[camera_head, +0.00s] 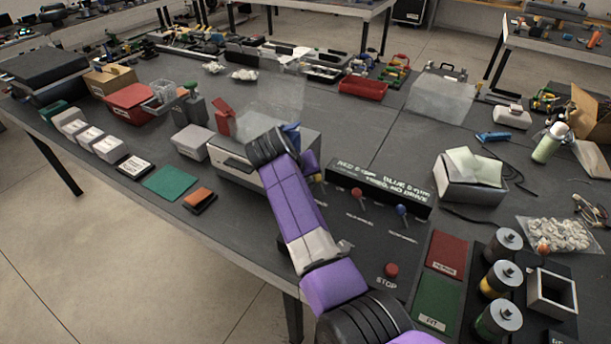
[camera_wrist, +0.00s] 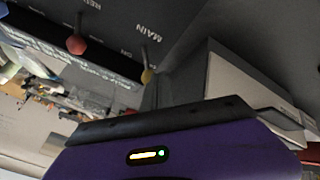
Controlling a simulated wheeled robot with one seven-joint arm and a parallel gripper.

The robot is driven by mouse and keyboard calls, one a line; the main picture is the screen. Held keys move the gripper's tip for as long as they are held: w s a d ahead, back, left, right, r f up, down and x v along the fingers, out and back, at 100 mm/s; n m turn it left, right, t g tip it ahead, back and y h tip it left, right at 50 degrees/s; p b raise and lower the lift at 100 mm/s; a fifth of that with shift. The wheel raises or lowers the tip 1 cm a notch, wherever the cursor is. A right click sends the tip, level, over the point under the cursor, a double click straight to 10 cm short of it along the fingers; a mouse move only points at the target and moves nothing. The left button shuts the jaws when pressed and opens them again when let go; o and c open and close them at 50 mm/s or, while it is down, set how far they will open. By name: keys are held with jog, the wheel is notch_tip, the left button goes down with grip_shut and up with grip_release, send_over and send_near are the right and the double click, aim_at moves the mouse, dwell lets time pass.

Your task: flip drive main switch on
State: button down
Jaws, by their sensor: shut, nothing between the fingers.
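The dark control panel (camera_head: 345,232) lies on the table with a row of levers. The main switch is a lever with a yellow knob (camera_wrist: 147,76), beside the MAIN lettering in the wrist view. In the head view the yellow lever (camera_head: 319,179) is partly hidden by my arm. I cannot tell which way it is set. My gripper (camera_wrist: 153,94) is shut and empty, its dark fingers close to the yellow knob. I cannot tell if they touch. In the head view my wrist hides most of the gripper.
A red lever (camera_head: 357,192) and a blue lever (camera_head: 402,210) stand to the right, before a lettered black sign (camera_head: 379,187). A red stop button (camera_head: 391,270) sits nearer. A pale grey box (camera_head: 245,172) stands close left of the panel, beside my wrist.

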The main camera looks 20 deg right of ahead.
aim_at(318, 180)
jog(key=shift+s+d+r+p, duration=0.15)
jog(key=shift+d+p, duration=0.1)
jog(key=shift+p, duration=0.15)
jog(key=shift+s+d+r+t+y+p, duration=0.15)
jog(key=shift+s+d+t+y+p, duration=0.1)
jog(key=shift+t+y+p, duration=0.2)
jog(key=shift+s+d+r+m+t+y+p, duration=0.15)
jog(key=shift+s+d+m+t+y+p, duration=0.45)
jog(key=shift+s+d+t+p, duration=0.15)
jog(key=shift+s+d+m+t+y, duration=0.3)
jog(key=shift+s+d+t+y, duration=0.15)
jog(key=shift+t, duration=0.05)
jog(key=s+d+t+y, duration=0.1)
jog(key=s+d+m+t+y+b, duration=0.1)
jog(key=t, duration=0.1)
jog(key=shift+s+d+f+m, duration=0.2)
jog(key=shift+f+m, duration=0.1)
jog(key=shift+f, duration=0.1)
jog(key=shift+a, duration=0.15)
jog(key=shift+r, duration=0.15)
jog(key=shift+r+p, duration=0.65)
jog(key=shift+r, duration=0.15)
